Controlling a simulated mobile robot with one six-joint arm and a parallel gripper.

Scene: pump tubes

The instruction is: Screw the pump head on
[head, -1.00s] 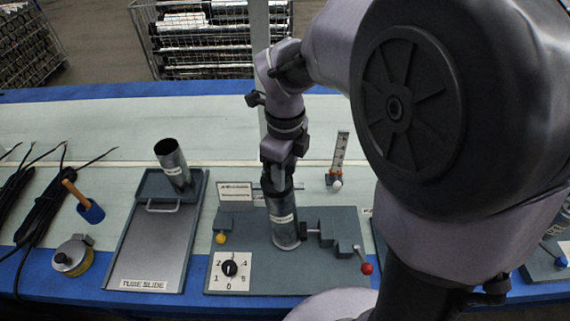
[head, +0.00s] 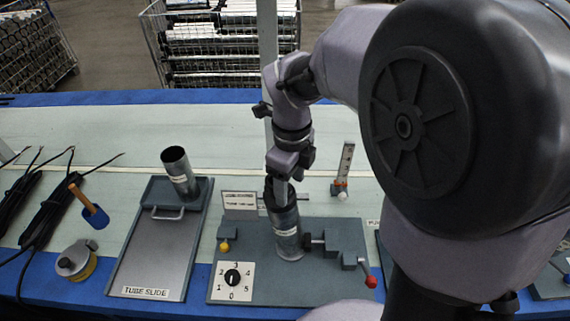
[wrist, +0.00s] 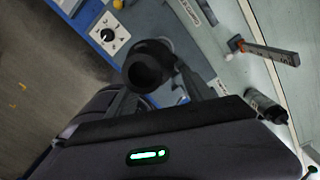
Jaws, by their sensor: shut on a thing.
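A steel tube with a white label (head: 286,222) stands upright in the grey fixture (head: 262,284) in the head view. My gripper (head: 281,192) is at the tube's top, pointing down, shut on a dark round piece that looks like the pump head. The wrist view shows this dark round piece (wrist: 148,66) between the fingers. My gripper (wrist: 160,98) hides part of it. I cannot tell whether its thread is seated on the tube. A clamp with a red-knobbed lever (head: 362,270) is beside the tube's right side.
A dial (head: 232,277) is at the fixture's front left, with a yellow knob (head: 224,246) behind it. Black cables (head: 45,212) and a blue-headed mallet (head: 93,214) lie further left. A small gauge post (head: 345,168) stands behind right.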

